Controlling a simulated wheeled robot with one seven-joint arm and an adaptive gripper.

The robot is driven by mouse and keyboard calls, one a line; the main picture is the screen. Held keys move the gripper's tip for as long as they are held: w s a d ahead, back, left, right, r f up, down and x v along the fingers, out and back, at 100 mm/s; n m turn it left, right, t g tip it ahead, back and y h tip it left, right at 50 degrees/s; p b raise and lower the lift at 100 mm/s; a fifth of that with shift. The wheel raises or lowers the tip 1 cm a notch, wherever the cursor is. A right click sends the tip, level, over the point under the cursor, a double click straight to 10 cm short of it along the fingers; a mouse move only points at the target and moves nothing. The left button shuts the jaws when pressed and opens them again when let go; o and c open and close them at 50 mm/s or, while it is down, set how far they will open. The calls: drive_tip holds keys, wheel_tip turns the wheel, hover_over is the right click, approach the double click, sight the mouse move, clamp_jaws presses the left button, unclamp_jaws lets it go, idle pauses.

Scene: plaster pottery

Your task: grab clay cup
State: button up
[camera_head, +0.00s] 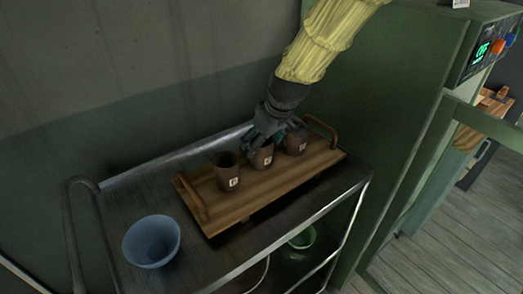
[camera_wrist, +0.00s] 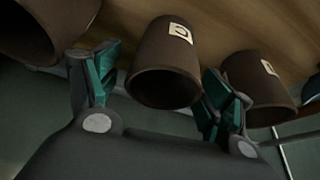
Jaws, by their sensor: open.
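Three brown clay cups with pale square labels stand in a row on a wooden tray (camera_head: 240,205). The left cup (camera_head: 227,172) stands clear of my gripper. My gripper (camera_head: 265,143) is open over the middle cup (camera_head: 263,158), and the right cup (camera_head: 296,142) is close beside it. In the wrist view the middle cup (camera_wrist: 165,65) lies between the two teal-padded fingers of my gripper (camera_wrist: 160,95), with its dark mouth towards the camera. Another cup (camera_wrist: 258,85) is just outside the right finger, and a third (camera_wrist: 40,30) is outside the left finger.
The tray has raised handles and rests on a metal cart (camera_head: 120,210). A blue bowl (camera_head: 151,241) stands on the cart's front left. A green bowl (camera_head: 302,238) is on the lower shelf. A green cabinet (camera_head: 385,120) rises close on the right.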

drive_tip(key=shift+s+a+f, duration=0.1)
drive_tip(key=shift+s+a, duration=0.15)
drive_tip(key=shift+s, duration=0.05)
drive_tip(key=f, duration=0.1)
drive_tip(key=w+f, duration=0.1)
drive_tip(key=f+p, duration=0.1)
drive_tip(key=shift+w+a, duration=0.25)
drive_tip(key=shift+w, duration=0.15)
drive_tip(key=shift+s+r, duration=0.3)
drive_tip(key=shift+s, duration=0.15)
drive_tip(key=shift+w+f, duration=0.2)
drive_tip(key=shift+w, duration=0.05)
drive_tip(key=c, duration=0.7)
drive_tip(key=shift+s+r, duration=0.1)
drive_tip(key=shift+r, duration=0.05)
drive_tip(key=c, duration=0.5)
